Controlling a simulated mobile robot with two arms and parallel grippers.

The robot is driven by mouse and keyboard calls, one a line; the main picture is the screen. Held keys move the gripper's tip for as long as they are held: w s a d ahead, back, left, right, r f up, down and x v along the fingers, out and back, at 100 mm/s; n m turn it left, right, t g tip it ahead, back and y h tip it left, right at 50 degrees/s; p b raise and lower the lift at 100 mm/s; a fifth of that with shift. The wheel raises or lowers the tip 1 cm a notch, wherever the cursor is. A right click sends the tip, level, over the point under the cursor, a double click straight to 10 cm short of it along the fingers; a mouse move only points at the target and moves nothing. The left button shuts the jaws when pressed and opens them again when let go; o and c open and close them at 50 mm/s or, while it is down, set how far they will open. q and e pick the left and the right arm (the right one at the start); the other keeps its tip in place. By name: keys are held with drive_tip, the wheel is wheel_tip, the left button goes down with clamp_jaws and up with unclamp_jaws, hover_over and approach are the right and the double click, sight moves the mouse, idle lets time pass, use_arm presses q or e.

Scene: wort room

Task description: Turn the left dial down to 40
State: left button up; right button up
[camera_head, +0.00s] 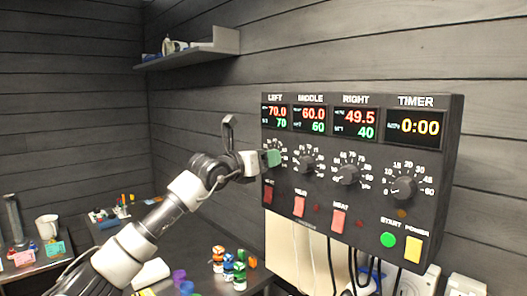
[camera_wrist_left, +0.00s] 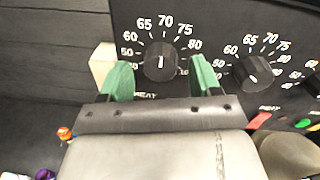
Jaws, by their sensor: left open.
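The left dial (camera_wrist_left: 160,62) is a black knob on the black control panel (camera_head: 362,105). Its white mark points up toward 70 in the left wrist view. The LEFT display (camera_head: 276,118) reads 70.0 in red over 70 in green. My left gripper (camera_head: 271,158) is at the left dial and hides most of it in the head view. In the left wrist view its green fingers (camera_wrist_left: 162,78) are open, one on each side of the dial, with gaps showing between them and the knob. My right gripper is not in view.
The middle dial (camera_head: 308,164) is close to the right of my left gripper. The right dial (camera_head: 347,174), timer dial (camera_head: 403,187) and red heat switches are on the same panel. Several small colored-lid jars (camera_head: 240,276) stand on the dark table below. A shelf (camera_head: 190,53) is above left.

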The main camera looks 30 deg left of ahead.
use_arm(q)
drive_tip(key=shift+w, duration=0.1)
drive_tip(key=c, duration=0.9)
